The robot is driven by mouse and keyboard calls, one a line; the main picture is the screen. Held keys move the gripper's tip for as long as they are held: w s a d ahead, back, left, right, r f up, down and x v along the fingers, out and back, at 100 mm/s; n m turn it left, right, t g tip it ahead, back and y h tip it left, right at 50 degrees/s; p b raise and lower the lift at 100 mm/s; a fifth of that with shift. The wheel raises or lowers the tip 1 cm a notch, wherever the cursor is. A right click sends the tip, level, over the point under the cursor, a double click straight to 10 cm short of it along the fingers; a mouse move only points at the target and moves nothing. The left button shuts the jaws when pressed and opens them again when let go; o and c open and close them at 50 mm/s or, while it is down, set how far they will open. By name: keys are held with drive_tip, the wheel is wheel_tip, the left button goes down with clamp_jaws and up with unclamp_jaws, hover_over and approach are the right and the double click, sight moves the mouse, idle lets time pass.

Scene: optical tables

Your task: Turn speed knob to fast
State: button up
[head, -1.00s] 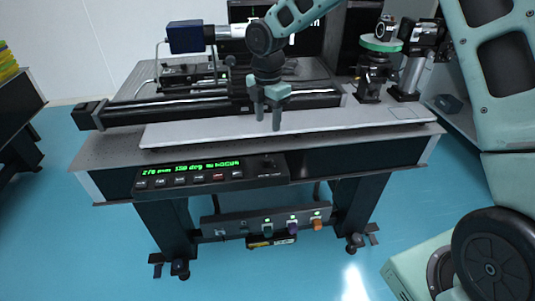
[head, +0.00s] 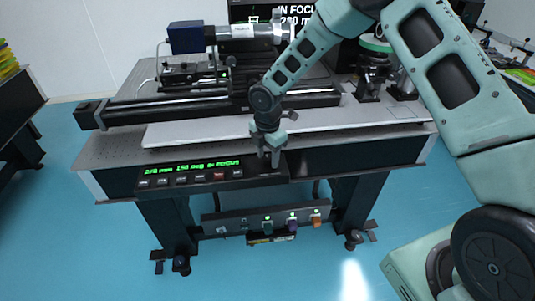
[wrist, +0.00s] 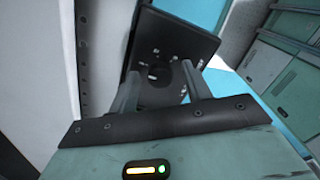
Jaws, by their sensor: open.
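The black control panel (head: 212,176) is fixed to the table's front edge, with a green-lit display and a row of buttons. The speed knob is at its right end, mostly hidden behind my gripper (head: 270,157) in the head view. In the wrist view, the dark knob (wrist: 163,80) shows on the panel face, between and beyond the fingers of my gripper (wrist: 160,80). The fingers are open and point down at it. I cannot tell whether they touch it or which setting it points to.
The optical table (head: 110,152) carries a black rail (head: 150,112) and a blue camera (head: 186,37) behind the panel. A lower strip (head: 230,223) with lit switches hangs beneath. The blue floor in front is clear.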

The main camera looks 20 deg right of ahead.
drive_tip(key=c, duration=1)
